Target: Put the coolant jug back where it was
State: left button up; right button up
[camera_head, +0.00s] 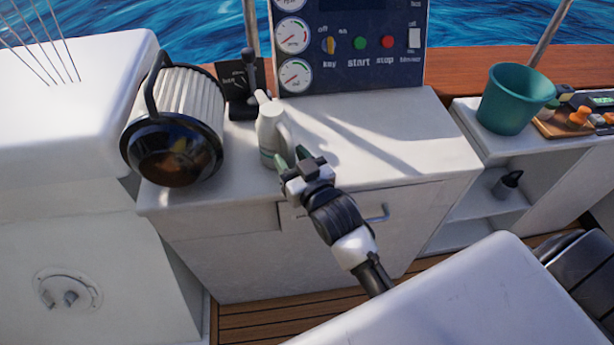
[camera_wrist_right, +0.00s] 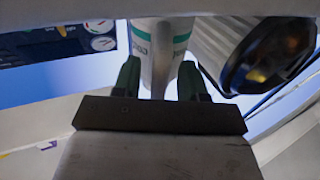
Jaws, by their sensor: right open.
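The coolant jug (camera_head: 270,128) is white with green bands and stands upright on the white counter, in front of the control panel and right of the filter. My right gripper (camera_head: 291,157) is at the jug's near side with its green fingers apart. In the right wrist view the jug (camera_wrist_right: 160,45) shows between and beyond the two fingertips (camera_wrist_right: 160,72). The jug's narrow handle side faces the gripper. I cannot tell whether the fingers touch it. My left gripper is not in view.
A large pleated filter (camera_head: 180,130) with a black rim lies left of the jug. A black lever box (camera_head: 240,90) and the control panel (camera_head: 350,45) stand behind. The counter (camera_head: 390,145) to the right is clear. A green bucket (camera_head: 512,100) stands on the right-hand counter.

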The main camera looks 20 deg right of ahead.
jog(key=s+d, duration=0.1)
jog(key=s, duration=1)
jog(key=shift+w+d+f, duration=0.1)
jog(key=s+f+g, duration=0.3)
jog(key=f+g, duration=0.1)
jog(key=f, duration=1.2)
jog(key=s+f+g, duration=0.3)
jog(key=f+g, duration=0.1)
jog(key=f, duration=1.3)
jog(key=s+d+f+g+h, duration=0.1)
jog(key=s+f+g, duration=0.3)
jog(key=s+f, duration=0.6)
jog(key=s+d+f+n+g, duration=0.1)
jog(key=s+d+f+g, duration=0.3)
jog(key=s+f, duration=0.6)
jog(key=s+g, duration=0.1)
jog(key=s, duration=0.4)
jog(key=shift+s+h, duration=0.2)
jog(key=shift+h, duration=0.2)
jog(key=shift+r, duration=0.15)
